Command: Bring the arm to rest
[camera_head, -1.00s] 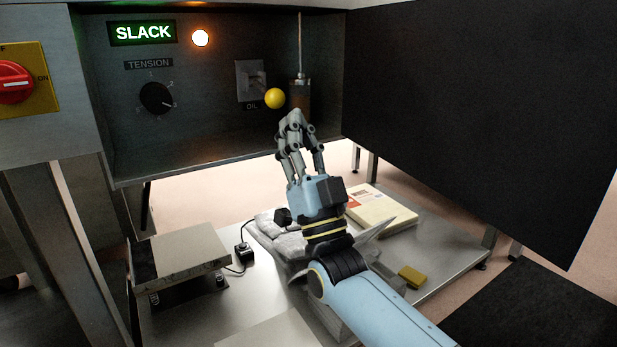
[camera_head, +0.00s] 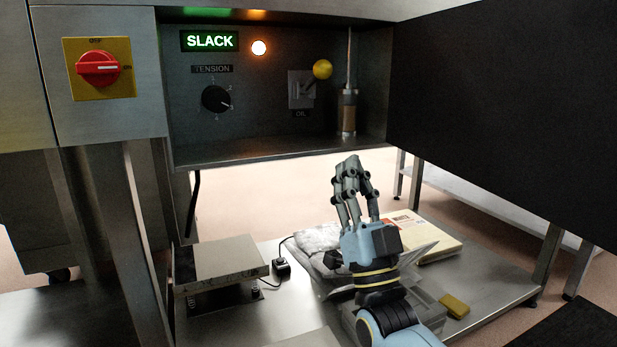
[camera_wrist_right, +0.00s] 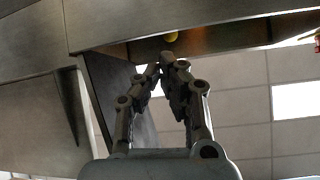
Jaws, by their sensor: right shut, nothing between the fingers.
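My right gripper (camera_head: 352,172) is shut and empty in the head view. It points upward in front of and below the machine's open panel recess (camera_head: 270,150), over the steel table. It also shows in the right wrist view (camera_wrist_right: 167,62), fingertips together, below the underside of the machine. The oil lever's yellow knob (camera_head: 322,69) is up and left of the gripper, apart from it, and shows small in the wrist view (camera_wrist_right: 171,37). My left gripper does not show.
The green SLACK sign (camera_head: 209,40) and orange lamp (camera_head: 259,48) are lit. A dark panel (camera_head: 500,100) stands at the right.

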